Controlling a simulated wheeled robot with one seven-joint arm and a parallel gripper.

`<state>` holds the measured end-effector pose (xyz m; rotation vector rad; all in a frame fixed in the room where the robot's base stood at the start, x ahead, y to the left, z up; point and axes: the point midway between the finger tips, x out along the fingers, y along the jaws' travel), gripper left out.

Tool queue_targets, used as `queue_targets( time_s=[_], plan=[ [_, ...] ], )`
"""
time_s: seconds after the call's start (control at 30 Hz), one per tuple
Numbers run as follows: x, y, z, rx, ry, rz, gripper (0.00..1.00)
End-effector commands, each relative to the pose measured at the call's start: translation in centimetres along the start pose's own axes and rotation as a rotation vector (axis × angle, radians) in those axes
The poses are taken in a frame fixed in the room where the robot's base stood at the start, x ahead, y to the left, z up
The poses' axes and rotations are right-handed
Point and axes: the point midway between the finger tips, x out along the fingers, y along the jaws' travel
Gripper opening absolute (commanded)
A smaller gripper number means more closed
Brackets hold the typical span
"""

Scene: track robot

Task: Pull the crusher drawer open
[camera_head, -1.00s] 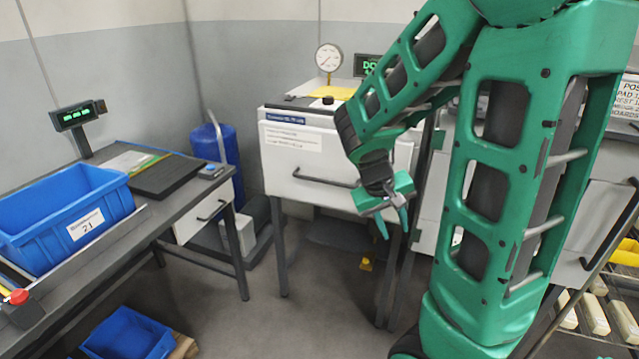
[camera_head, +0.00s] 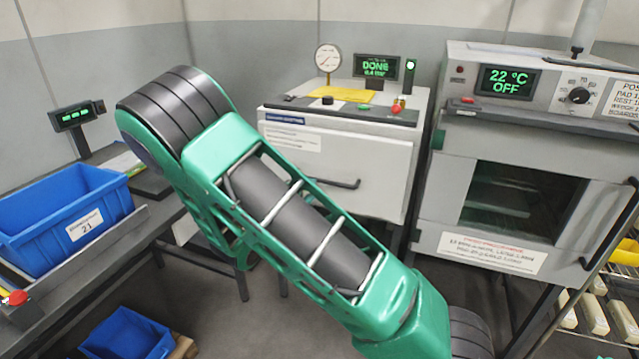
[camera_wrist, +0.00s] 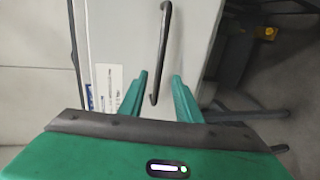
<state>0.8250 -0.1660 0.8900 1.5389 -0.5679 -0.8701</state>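A white cabinet with a wide front panel (camera_head: 335,168) stands at the middle back in the head view; I take it for the crusher drawer. The panel looks closed. A dark bar handle (camera_head: 345,184) is on it, partly hidden by my arm. In the wrist view, the handle (camera_wrist: 163,50) runs upright in the picture across the white front (camera_wrist: 115,40). My gripper (camera_wrist: 159,75) is open, one green finger on each side of the handle's lower end. I cannot tell how far the fingertips are from the handle. The gripper is hidden behind my arm in the head view.
A gauge (camera_head: 328,58) and a display reading DONE (camera_head: 376,67) stand on the cabinet. An oven (camera_head: 525,150) stands to its right. A table with a blue bin (camera_head: 62,215) is at left, another blue bin (camera_head: 128,335) below. Some grey floor is clear.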

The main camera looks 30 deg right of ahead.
Motion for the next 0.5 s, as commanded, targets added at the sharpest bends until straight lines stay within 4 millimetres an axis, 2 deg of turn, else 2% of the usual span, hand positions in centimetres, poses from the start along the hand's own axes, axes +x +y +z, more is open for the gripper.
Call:
queue_targets(
  time_s=[0.17,0.5],
  plan=[
    [1.4,0.0,-0.2,-0.005,0.004,0.006,0.30],
    [7.2,0.0,-0.2,-0.003,0.003,0.004,0.30]
  ],
)
